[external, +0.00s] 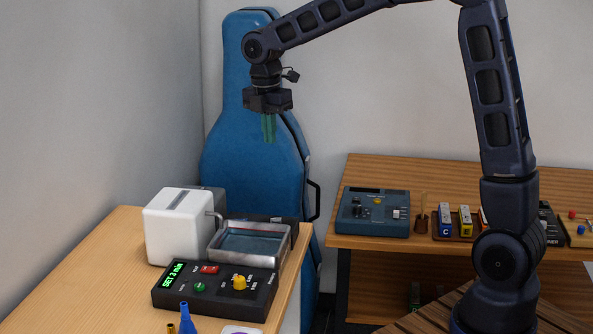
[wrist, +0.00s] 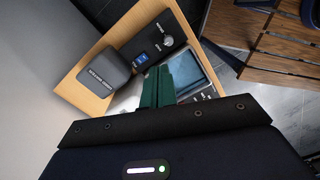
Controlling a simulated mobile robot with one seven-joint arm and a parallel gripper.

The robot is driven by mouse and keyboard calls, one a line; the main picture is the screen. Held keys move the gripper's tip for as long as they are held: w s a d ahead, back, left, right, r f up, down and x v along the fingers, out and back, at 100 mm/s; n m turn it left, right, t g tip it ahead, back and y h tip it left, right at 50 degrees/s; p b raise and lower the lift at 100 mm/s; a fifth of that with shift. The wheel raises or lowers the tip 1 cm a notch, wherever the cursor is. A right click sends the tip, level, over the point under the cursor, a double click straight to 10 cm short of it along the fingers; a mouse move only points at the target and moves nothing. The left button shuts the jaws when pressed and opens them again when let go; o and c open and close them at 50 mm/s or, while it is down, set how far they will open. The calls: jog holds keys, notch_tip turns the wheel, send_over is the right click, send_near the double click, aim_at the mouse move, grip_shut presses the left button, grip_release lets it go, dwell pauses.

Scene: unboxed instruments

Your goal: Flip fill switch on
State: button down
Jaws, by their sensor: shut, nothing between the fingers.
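A black control panel (external: 215,289) lies on the left wooden table. It has a lit green display reading "SET 2 min" (external: 173,273), a red switch (external: 210,269), a green button (external: 200,287) and a yellow knob (external: 240,282). Its small labels are too small to read, so I cannot tell which control is the fill switch or its position. My gripper (external: 269,128) hangs fingers down, high above the table and apart from the panel. Its green fingers are together and empty; they also show in the wrist view (wrist: 158,88).
A white box (external: 179,226) and a metal tray (external: 250,241) stand behind the panel. A blue instrument case (external: 250,150) leans against the wall. Blue and yellow nozzle-like pieces are at the table's front. A second table (external: 400,170) holds a blue device (external: 373,211) and small blocks.

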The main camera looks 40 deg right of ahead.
jog(key=w+a+f+n+g, duration=0.1)
jog(key=w+a+f+n, duration=0.3)
jog(key=a+f, duration=0.2)
jog(key=shift+w+a+n, duration=0.3)
jog(key=shift+w+a, duration=0.05)
jog(key=shift+a, duration=0.2)
jog(key=f, duration=0.9)
jog(key=s+d+f, duration=0.1)
jog(key=f, duration=0.4)
jog(key=shift+s+d, duration=0.1)
jog(key=shift+d+f, duration=0.1)
jog(key=shift+w+a+r, duration=0.2)
jog(key=shift+w+a, duration=0.3)
jog(key=shift+a, duration=0.05)
